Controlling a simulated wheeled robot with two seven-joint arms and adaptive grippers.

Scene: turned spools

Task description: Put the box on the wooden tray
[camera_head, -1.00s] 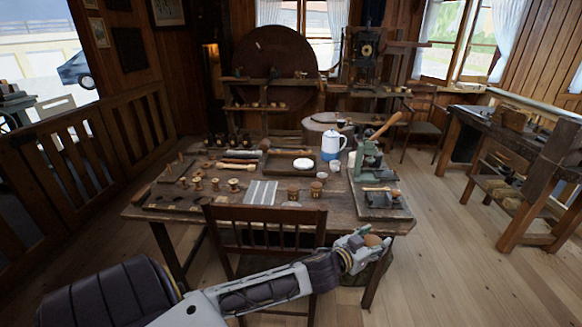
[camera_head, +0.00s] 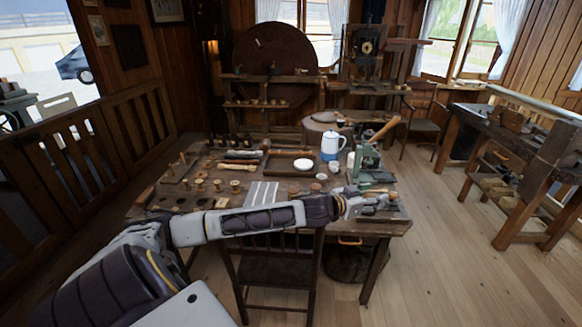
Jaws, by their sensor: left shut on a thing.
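My left gripper (camera_head: 357,206) is at the front right of the worktable, in front of the green press. It is shut on a small brown thing that I take to be the box. The box is hard to make out now against the dark tabletop and the tools behind it. The wooden tray (camera_head: 279,164) lies in the middle of the table, up and left of the gripper, with a white dish (camera_head: 303,164) in it. My right gripper is not in view.
The green press (camera_head: 368,166) stands at the table's right end. A white and blue pot (camera_head: 331,146) and small cups are right of the tray. A striped cloth (camera_head: 262,191) and spools (camera_head: 235,186) lie left. A chair (camera_head: 272,268) stands in front of the table.

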